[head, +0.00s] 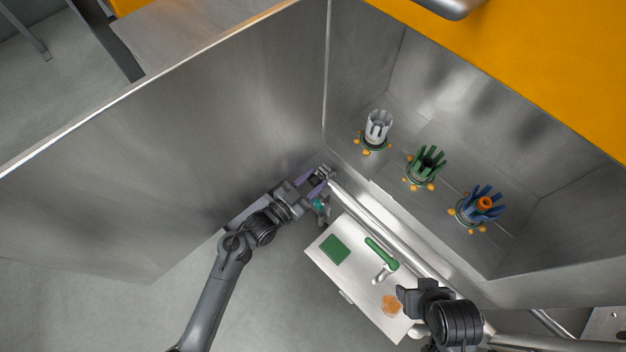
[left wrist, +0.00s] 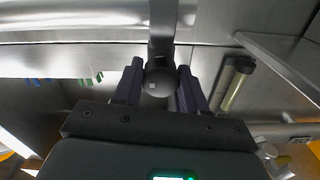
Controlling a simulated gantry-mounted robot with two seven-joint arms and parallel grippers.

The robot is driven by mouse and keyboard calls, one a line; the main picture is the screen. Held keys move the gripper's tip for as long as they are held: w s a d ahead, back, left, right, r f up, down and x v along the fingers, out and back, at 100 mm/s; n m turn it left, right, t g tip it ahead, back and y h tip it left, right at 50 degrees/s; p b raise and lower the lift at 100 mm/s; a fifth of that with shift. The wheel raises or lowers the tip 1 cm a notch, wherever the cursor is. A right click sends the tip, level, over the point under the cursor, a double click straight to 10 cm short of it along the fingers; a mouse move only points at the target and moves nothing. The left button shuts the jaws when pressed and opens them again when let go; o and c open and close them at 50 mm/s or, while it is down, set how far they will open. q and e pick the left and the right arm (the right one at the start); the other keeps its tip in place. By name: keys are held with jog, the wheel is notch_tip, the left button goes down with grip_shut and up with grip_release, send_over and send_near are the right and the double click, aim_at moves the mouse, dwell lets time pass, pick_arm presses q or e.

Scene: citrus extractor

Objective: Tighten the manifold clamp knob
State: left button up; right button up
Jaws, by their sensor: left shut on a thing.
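The dark round manifold clamp knob (left wrist: 160,76) sits on a short stem below the metal pipe in the left wrist view. The two dark purple fingers of my left gripper (left wrist: 160,90) stand on either side of it and are shut on it. In the head view my left gripper (head: 318,181) is at the left end of the long silver manifold pipe (head: 385,232), where it hides the knob. My right gripper (head: 404,297) is above the right end of the white tray; its finger opening is unclear.
The white tray (head: 322,262) below the pipe carries a green pad (head: 334,249), a green-handled tool (head: 381,254) and orange pieces (head: 391,305). White, green and blue cups (head: 427,164) stand in the metal bay. A large metal panel (head: 180,130) rises close to my left arm.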

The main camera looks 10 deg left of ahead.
pick_arm(q)
jog(key=shift+r+m, duration=0.1)
jog(key=shift+m, duration=0.4)
jog(key=shift+m+p, duration=0.4)
jog(key=shift+m, duration=0.4)
jog(key=o, duration=1)
jog(key=shift+s+a, duration=0.25)
jog(key=shift+s, duration=0.2)
jog(key=p+v, duration=0.3)
jog(key=v, duration=0.7)
